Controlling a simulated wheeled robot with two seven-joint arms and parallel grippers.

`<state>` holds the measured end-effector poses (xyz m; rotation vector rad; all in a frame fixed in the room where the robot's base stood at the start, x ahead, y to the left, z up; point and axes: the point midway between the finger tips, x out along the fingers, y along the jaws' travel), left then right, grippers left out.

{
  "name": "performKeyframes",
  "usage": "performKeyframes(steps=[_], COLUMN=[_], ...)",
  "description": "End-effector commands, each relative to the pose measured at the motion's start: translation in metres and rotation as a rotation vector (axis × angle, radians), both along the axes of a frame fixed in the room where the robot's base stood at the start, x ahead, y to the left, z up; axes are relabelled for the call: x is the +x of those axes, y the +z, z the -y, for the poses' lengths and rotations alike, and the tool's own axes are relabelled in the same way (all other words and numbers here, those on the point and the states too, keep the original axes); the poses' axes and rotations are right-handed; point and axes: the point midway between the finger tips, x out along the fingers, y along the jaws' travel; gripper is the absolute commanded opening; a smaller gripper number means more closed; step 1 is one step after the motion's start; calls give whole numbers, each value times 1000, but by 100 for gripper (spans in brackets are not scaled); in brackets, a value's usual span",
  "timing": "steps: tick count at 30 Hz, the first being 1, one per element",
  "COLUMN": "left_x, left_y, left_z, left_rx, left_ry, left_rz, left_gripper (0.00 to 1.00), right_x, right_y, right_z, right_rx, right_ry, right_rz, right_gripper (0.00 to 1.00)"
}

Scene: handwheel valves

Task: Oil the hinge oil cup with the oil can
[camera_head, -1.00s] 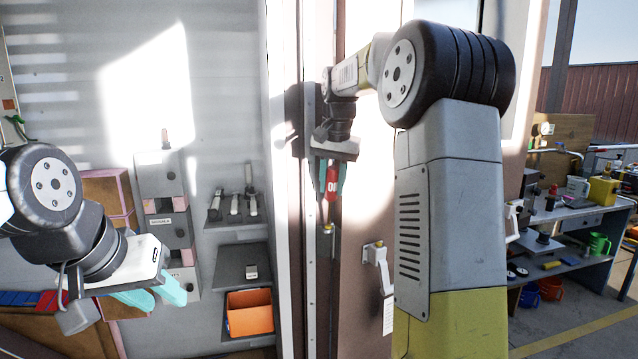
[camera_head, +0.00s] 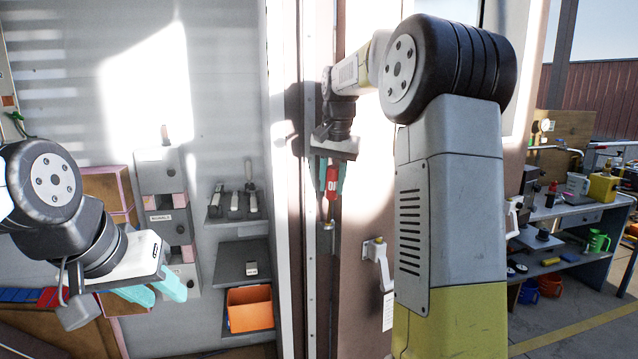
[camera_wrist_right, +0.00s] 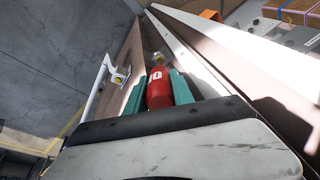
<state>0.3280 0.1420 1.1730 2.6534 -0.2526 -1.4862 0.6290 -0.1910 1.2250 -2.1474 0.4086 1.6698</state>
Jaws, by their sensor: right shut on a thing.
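The red oil can (camera_head: 332,182) with white lettering is shut in my right gripper (camera_head: 331,176), between its teal fingers, in front of the brown door post. It hangs nose-down. In the right wrist view the red can (camera_wrist_right: 159,90) also sits between both fingers. A small brass-coloured cup (camera_head: 328,226), seemingly the hinge oil cup, is right below the can's nose. Whether the nose touches it is too small to tell. In the wrist view it is the pale metal piece (camera_wrist_right: 157,59) beyond the can. My left gripper (camera_head: 160,292) is empty, fingers apart, at lower left.
A white door handle (camera_head: 378,262) is on the brown panel right of the can. Grey shelves (camera_head: 240,262) with an orange bin (camera_head: 250,310) are to the left. A workbench (camera_head: 575,212) with containers stands far right.

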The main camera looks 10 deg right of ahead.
Motion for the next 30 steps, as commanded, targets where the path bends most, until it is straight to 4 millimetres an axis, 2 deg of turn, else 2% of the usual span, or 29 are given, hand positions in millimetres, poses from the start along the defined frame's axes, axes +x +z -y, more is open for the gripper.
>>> performKeyframes(steps=[7,30], left_x=[0,0], left_y=[0,0], left_z=[0,0], left_rx=[0,0], left_ry=[0,0], left_rz=[0,0], left_gripper=[36,36], right_x=[0,0], right_y=[6,66], right_z=[0,0], right_rx=[0,0], right_ry=[0,1], right_rz=[0,0], right_gripper=[0,0])
